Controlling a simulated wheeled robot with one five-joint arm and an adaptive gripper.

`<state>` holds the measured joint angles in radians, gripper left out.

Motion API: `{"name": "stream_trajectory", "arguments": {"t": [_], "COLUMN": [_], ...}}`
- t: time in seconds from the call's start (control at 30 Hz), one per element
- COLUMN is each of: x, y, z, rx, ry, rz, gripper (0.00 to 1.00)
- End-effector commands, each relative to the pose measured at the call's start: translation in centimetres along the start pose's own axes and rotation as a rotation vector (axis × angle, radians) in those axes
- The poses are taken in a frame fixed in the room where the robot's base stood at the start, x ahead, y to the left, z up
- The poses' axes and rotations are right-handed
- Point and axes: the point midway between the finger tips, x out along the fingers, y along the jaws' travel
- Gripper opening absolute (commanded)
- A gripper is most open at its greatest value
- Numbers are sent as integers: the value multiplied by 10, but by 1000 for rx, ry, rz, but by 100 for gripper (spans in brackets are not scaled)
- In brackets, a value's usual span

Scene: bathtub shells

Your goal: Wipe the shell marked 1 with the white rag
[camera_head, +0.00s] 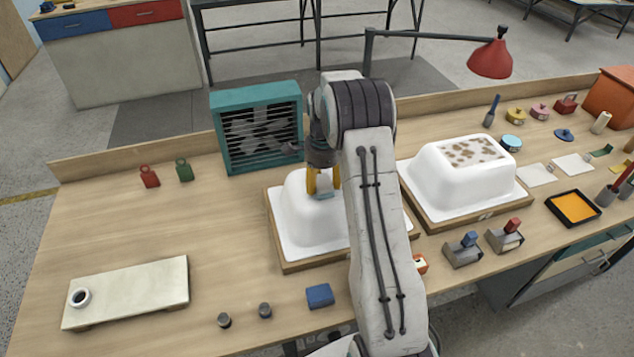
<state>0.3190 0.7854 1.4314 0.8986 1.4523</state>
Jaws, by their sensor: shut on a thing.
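Two white bathtub shells lie upside down on wooden boards; no number is legible on either. The left shell (290,205) is partly hidden by my arm. The right shell (425,180) has brown blotches on its top. My gripper (323,182) has yellow fingers pointing down at the top of the left shell. Two flat white pieces (535,174) (573,164) lie right of the right shell; I cannot tell whether either is the rag.
A teal fan box (258,128) stands behind the left shell. A red lamp (490,59) hangs over the back right. An orange tray (573,207), two small block tools (462,250) (505,236) and a blue block (320,296) lie around. The bench's left middle is clear.

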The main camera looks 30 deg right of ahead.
Motion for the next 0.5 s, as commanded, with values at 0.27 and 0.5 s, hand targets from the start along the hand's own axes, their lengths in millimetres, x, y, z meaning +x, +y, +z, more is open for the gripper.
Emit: {"name": "stream_trajectory", "arguments": {"t": [0.27,0.5], "x": [2,2], "y": [0,0], "z": [-20,-26], "rx": [1,0], "ry": [1,1], "rz": [-1,1], "gripper": [20,20]}}
